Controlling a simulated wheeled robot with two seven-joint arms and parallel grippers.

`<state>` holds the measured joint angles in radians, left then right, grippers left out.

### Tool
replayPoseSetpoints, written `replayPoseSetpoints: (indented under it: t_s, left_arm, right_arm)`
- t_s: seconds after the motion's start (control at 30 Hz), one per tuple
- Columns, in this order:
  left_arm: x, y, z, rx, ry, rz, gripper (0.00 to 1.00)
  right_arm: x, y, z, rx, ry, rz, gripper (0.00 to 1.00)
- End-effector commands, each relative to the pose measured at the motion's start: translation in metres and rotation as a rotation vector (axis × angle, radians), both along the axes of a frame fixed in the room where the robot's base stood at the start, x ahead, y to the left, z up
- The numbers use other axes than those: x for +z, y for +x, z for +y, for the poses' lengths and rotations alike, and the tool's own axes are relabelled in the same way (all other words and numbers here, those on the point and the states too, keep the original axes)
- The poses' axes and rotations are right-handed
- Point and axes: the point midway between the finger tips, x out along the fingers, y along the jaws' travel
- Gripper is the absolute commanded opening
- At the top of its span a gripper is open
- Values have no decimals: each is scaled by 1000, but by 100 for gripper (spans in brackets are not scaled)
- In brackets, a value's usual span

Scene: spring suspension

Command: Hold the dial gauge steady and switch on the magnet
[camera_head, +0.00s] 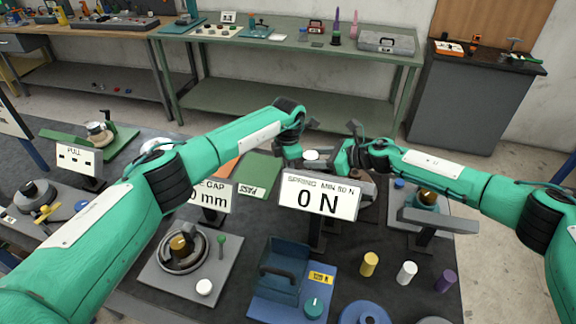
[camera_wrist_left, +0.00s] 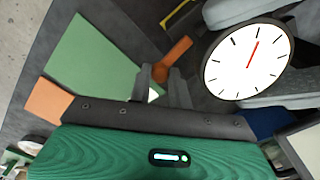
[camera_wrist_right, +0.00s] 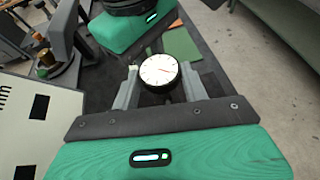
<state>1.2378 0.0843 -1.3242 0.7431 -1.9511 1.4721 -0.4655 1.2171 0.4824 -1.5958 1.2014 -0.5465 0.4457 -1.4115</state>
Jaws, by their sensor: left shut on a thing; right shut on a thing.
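The dial gauge (camera_wrist_right: 158,70) has a round white face and a black rim. My right gripper (camera_wrist_right: 160,88) is shut on it, with one finger on each side in the right wrist view. The gauge face also shows large in the left wrist view (camera_wrist_left: 247,62), with a red needle. My left gripper (camera_wrist_left: 161,88) is shut on an orange lever (camera_wrist_left: 176,52), which I take for the magnet's switch; the fingers hide part of it. In the head view the left gripper (camera_head: 294,150) and right gripper (camera_head: 338,156) are close together around the gauge (camera_head: 311,155). The magnet's body is mostly hidden.
A display reading 0 N (camera_head: 318,197) stands in front of the grippers. A blue fixture (camera_head: 290,260) and small coloured cylinders (camera_head: 407,270) are nearer the front. A green pad (camera_head: 260,174) lies left of the gauge. A green bench (camera_head: 290,45) stands behind.

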Motion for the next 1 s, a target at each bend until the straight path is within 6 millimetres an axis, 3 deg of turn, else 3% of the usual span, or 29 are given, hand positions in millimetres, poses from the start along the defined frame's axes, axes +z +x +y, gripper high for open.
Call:
replayPoseSetpoints:
  t_s: [0.27,0.3,0.4,0.77,1.0]
  left_arm:
    - [1,1,0,1,-2,-4,0]
    - [1,1,0,1,-2,-4,22]
    - [1,1,0,1,-2,-3,41]
    - [5,1,0,-1,-1,-3,42]
    - [46,2,0,-1,-1,-5,42]
  right_arm:
    - [0,-3,4,8,3,5,10]
    - [0,-3,4,8,3,5,10]
    - [0,-3,3,8,2,4,10]
    - [0,-1,1,2,0,1,10]
    - [0,0,0,1,0,0,10]
